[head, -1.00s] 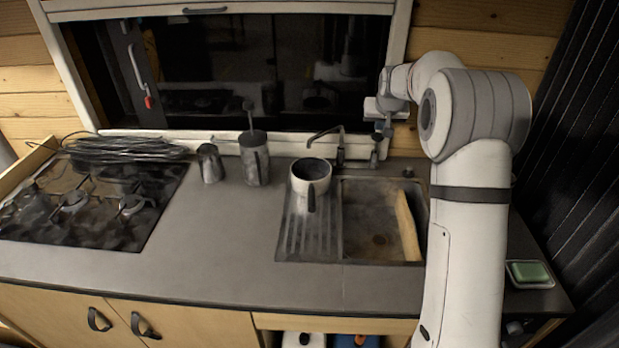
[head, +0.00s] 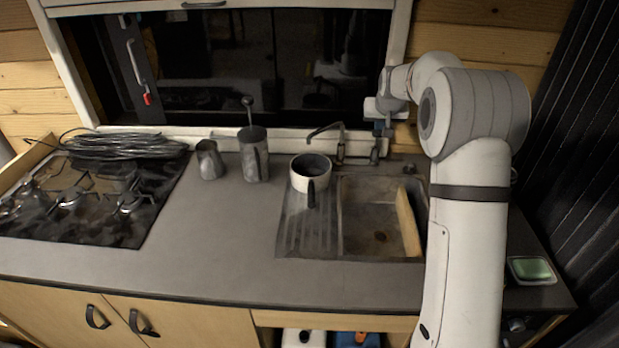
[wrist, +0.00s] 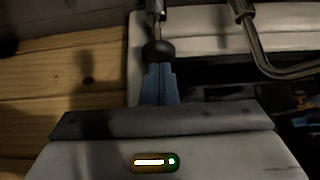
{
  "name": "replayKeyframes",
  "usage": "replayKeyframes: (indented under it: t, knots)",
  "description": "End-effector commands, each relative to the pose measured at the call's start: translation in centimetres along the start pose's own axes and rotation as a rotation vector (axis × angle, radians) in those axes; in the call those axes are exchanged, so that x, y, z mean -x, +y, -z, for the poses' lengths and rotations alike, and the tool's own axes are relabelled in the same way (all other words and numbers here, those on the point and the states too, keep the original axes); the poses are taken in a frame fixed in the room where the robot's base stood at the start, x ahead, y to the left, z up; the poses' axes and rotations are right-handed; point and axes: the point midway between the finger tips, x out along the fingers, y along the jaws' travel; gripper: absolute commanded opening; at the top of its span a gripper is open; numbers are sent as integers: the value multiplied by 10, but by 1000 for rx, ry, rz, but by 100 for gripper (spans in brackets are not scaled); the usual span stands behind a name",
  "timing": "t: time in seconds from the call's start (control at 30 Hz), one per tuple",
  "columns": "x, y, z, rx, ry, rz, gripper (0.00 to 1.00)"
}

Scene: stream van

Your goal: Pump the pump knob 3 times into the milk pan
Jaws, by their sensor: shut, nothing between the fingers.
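The pump knob (wrist: 157,52) is a dark round knob on a metal rod behind the sink. In the wrist view it is right at my fingertips. My gripper (wrist: 160,68) is shut with its blue fingers together and nothing between them. The fingertips appear to be on or just over the knob; exact contact is hard to tell. In the head view my gripper (head: 382,126) hangs at the sink's back edge, right of the tap (head: 341,145). The milk pan (head: 300,182), white with a dark handle toward me, stands upright on the drainboard, near and below the tap's spout.
The tap's bent spout (wrist: 262,50) is close right of my fingers in the wrist view. A board (head: 408,222) leans in the sink (head: 365,210). A metal jug (head: 210,162) and a tall canister with a plunger (head: 254,160) stand left. The front counter is clear.

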Motion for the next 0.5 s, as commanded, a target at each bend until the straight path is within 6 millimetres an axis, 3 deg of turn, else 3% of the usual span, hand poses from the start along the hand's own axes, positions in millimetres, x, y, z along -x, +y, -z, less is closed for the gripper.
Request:
replayKeyframes:
  t: [0.5]
  knots:
    - [-17, 0, -12, 0, -2, 0, 0]
